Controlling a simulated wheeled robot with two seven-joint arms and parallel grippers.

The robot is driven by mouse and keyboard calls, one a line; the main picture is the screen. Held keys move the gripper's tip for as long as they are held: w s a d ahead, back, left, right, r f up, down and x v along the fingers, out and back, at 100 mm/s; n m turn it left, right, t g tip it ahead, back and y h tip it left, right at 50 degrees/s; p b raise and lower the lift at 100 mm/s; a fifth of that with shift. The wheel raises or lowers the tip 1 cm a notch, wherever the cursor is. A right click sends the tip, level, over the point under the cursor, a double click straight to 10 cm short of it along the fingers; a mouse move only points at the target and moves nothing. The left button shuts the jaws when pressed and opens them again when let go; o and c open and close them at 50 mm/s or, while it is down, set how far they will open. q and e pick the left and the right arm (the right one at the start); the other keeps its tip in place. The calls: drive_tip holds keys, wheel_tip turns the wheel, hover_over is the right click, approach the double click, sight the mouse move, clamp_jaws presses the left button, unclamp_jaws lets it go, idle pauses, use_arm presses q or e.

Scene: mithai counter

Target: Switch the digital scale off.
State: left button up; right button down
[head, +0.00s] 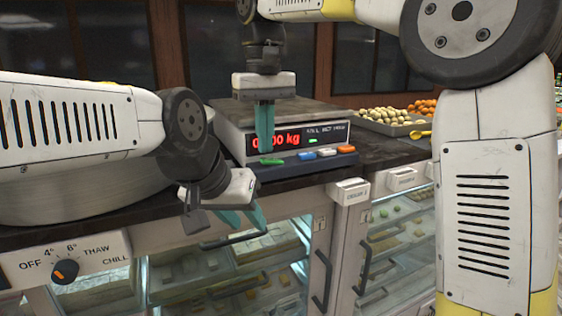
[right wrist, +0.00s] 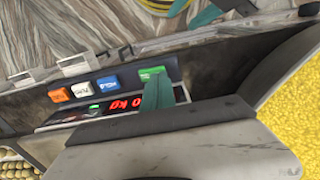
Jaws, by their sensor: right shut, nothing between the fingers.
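The digital scale (head: 230,130) stands on the counter in the head view, its red display (head: 285,138) lit and reading in kg. My right gripper (head: 266,150) is shut and empty, pointing down just above the green button and covering part of the display. In the right wrist view its fingertips (right wrist: 155,84) are beside the green button (right wrist: 152,74); contact cannot be told. My left gripper (head: 243,218) is open and empty, below the counter edge.
A tray of round sweets (head: 385,120) with a yellow spoon (head: 420,134) is right of the scale. A large round metal vessel (head: 80,200) is at left. Below are glass-fronted cases with handles (head: 365,265) and a temperature knob (head: 65,271).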

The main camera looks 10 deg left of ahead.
sight(265, 159)
drive_tip(key=shift+f, duration=0.95)
idle(0.4)
drive_tip(key=shift+r, duration=3.5)
drive_tip(key=s+d+f+m+t+y, duration=0.1)
drive_tip(key=s+d+f, duration=0.15)
drive_tip(key=d, duration=0.45)
drive_tip(key=s+d+f+m+t+y, duration=0.15)
drive_tip(key=d+f, duration=0.25)
drive_tip(key=d, duration=0.4)
drive_tip(key=s+d+f+m+t, duration=0.1)
drive_tip(key=d+f+m+t, duration=0.15)
drive_tip(key=d, duration=0.45)
drive_tip(key=s+d+f+m+t, duration=0.1)
drive_tip(key=s+d+f, duration=0.3)
drive_tip(key=f, duration=0.4)
drive_tip(key=shift+s+d, duration=0.4)
drive_tip(key=shift+s, duration=0.5)
